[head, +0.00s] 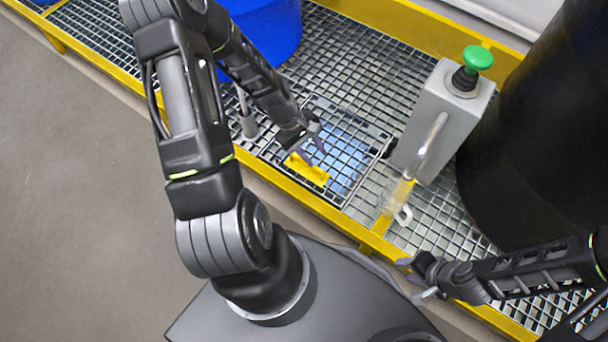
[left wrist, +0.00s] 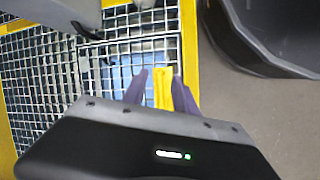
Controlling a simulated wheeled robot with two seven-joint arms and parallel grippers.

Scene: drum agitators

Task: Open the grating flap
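The grating flap (head: 345,152) looks flat in the yellow-edged platform, with something blue beneath its bars; it also shows in the left wrist view (left wrist: 112,62). Its yellow handle (head: 308,170) is at the edge nearest me. My left gripper (head: 311,152) is over this handle. In the left wrist view my left gripper (left wrist: 158,78) has its fingers apart, with the yellow handle (left wrist: 163,88) between them, closer to the right finger. A gap shows on the left, and contact cannot be told. My right gripper (head: 413,277) is open and empty near the platform's front edge.
A grey box with a green button (head: 478,58) and a bent metal pipe (head: 432,140) stands right of the flap. A black drum (head: 540,130) is at the right, a blue drum (head: 265,25) behind my left arm. Yellow edging (head: 340,222) runs along the platform front.

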